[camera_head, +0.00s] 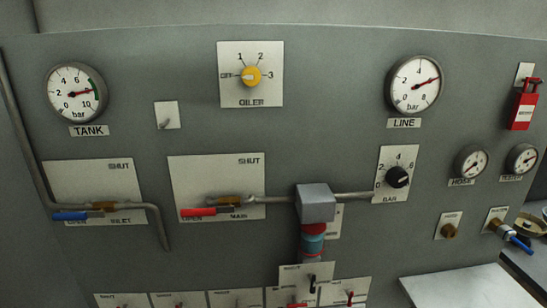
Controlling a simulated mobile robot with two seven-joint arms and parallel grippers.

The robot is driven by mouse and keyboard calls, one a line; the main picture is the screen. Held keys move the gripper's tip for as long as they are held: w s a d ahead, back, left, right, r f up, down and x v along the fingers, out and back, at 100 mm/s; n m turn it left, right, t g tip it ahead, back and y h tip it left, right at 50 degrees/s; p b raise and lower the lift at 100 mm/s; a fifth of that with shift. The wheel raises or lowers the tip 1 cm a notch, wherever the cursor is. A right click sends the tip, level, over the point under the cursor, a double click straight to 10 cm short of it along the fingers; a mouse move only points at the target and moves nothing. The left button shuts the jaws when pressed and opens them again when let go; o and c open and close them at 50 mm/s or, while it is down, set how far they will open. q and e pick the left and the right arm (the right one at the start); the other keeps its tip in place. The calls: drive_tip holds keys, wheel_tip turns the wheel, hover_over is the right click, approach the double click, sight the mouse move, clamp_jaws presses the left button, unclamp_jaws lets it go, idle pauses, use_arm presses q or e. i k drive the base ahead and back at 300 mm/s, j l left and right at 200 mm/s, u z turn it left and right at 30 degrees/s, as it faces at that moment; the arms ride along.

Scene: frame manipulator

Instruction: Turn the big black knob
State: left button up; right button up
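The big black knob (397,177) sits on a white plate (389,197) marked BAR, with a scale of 0, 2, 4 and 6 around it. It is right of centre in the head view, below the LINE gauge (414,84). A light mark shows on the knob toward its right side, but it is too small to read its exact setting. Nothing touches the knob, and its face is unobstructed. Neither of my grippers is in view.
A grey box (316,203) with pipes stands left of the knob. A yellow knob (251,76) marked OILER, a red lever (198,212), a blue lever (70,216) and a red padlock (523,108) are on the panel. A pale ledge (468,288) lies lower right.

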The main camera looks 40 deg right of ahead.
sight(397, 177)
drive_tip(key=z, duration=1.95)
